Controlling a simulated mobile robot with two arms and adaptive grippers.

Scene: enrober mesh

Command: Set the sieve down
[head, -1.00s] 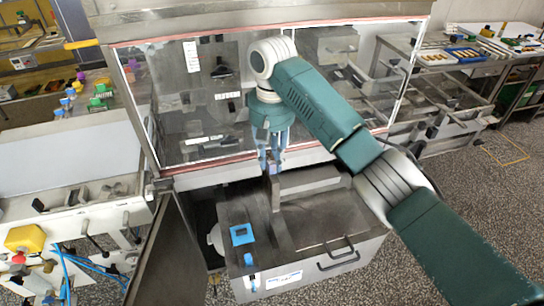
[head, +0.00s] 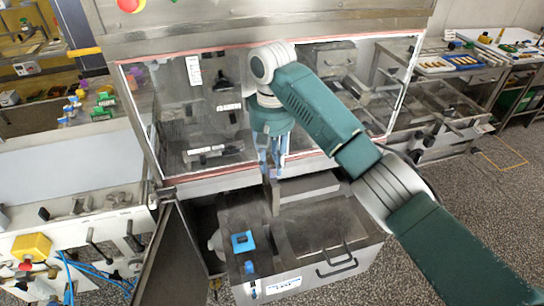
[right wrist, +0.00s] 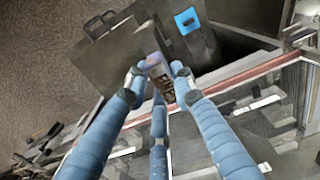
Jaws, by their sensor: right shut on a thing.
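My left gripper is not in view.
The grey unit (head: 345,228) has a handle and a blue square fitting (head: 242,241) on top. The glazed machine front (head: 205,120) stands close behind the gripper. An open metal door (head: 172,255) stands at left. Speckled floor (head: 430,180) is free at right.

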